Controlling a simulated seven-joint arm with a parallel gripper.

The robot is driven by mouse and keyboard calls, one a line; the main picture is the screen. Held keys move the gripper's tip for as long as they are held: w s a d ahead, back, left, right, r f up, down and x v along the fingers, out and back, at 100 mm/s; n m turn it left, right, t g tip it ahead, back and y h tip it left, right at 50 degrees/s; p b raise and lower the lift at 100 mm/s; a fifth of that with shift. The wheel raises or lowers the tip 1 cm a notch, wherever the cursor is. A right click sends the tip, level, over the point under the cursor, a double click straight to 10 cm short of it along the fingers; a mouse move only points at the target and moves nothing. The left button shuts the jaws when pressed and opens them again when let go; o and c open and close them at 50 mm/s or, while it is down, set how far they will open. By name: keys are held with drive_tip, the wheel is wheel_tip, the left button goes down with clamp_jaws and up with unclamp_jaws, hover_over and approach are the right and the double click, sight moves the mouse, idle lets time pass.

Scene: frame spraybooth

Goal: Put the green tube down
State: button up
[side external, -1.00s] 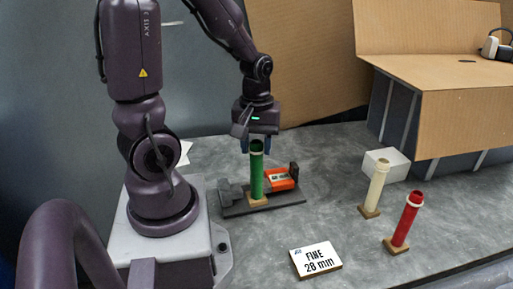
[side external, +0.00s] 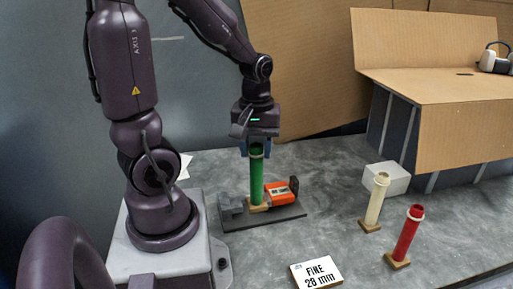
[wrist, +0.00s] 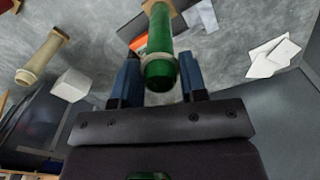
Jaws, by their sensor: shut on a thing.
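The green tube (side external: 257,178) is upright, with a pale ring near its top and a small wooden base. My gripper (side external: 257,150) is above it with its blue fingers closed about the upper end. In the wrist view the green tube (wrist: 160,55) runs between the two fingers (wrist: 160,85). Its base is over or on a dark plate (side external: 285,213) that carries grey and orange blocks; I cannot tell whether it touches the plate.
A cream tube (side external: 376,202) and a red tube (side external: 406,236) stand at the right, with a white block (side external: 387,178) behind. A cardboard booth (side external: 465,115) fills the back right. The grey table between is clear.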

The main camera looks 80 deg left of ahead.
drive_tip(key=shift+w, duration=0.1)
drive_tip(key=w+a+r, duration=0.2)
drive_tip(key=w+a, duration=0.3)
drive_tip(key=w, duration=0.4)
drive_tip(key=w+a+r, duration=0.3)
drive_tip(key=w+a, duration=0.2)
drive_tip(key=w, duration=0.3)
drive_tip(key=w+a+f, duration=0.7)
drive_tip(key=w+f, duration=0.5)
drive_tip(key=f, duration=0.1)
drive_tip(key=shift+w+a+m, duration=0.25)
drive_tip(key=shift+a+m, duration=0.05)
drive_tip(key=shift+a, duration=0.1)
drive_tip(key=shift+f, duration=0.25)
drive_tip(key=o, duration=0.9)
